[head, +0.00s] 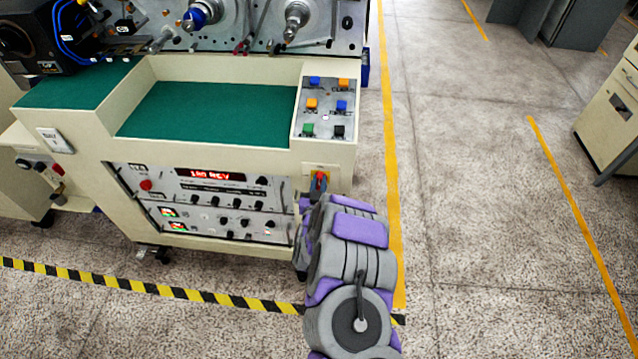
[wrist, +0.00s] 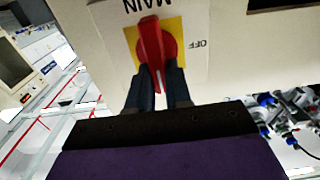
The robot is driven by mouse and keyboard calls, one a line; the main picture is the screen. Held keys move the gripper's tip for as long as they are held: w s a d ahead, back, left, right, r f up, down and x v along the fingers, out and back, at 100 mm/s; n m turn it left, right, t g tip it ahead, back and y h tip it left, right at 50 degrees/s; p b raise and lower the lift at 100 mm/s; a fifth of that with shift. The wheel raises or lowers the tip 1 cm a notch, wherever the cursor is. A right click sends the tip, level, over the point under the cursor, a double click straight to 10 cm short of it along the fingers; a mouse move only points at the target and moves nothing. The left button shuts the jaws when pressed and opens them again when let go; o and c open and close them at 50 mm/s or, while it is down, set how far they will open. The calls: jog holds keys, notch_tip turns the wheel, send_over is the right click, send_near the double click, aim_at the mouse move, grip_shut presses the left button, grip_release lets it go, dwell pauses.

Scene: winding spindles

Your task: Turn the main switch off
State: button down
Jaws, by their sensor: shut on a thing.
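The main switch is a red rotary handle (wrist: 152,45) on a round red base over a yellow plate (wrist: 131,37). In the head view the switch (head: 320,178) is on the front of the cream machine, below the button panel. My gripper (wrist: 163,78) has its two dark fingers on either side of the handle's near end and is shut on it. The handle runs nearly up and down in the wrist view, with "OFF" lettering to its right and "MAIN" above, upside down. In the head view my gripper (head: 318,190) is at the switch, partly hidden by my arm.
The button panel (head: 325,108) with several coloured buttons is above the switch. A control panel (head: 210,203) with a lit red display is to its left. Striped tape (head: 190,294) marks the floor in front. The floor to the right is open.

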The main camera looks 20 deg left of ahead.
jog(key=shift+a+r, duration=0.1)
jog(key=n+p, duration=0.3)
jog(key=n, duration=0.1)
jog(key=a+n+p, duration=0.1)
jog(key=n+p, duration=0.2)
jog(key=n, duration=0.2)
jog(key=f+n+p, duration=0.1)
jog(key=n+p, duration=0.3)
jog(key=shift+s+a+n, duration=0.2)
jog(key=shift+a+n, duration=0.1)
jog(key=shift+a, duration=0.1)
jog(key=shift+f+n, duration=0.2)
jog(key=shift+n, duration=0.85)
jog(key=shift+f+n, duration=0.2)
jog(key=shift+n, duration=0.85)
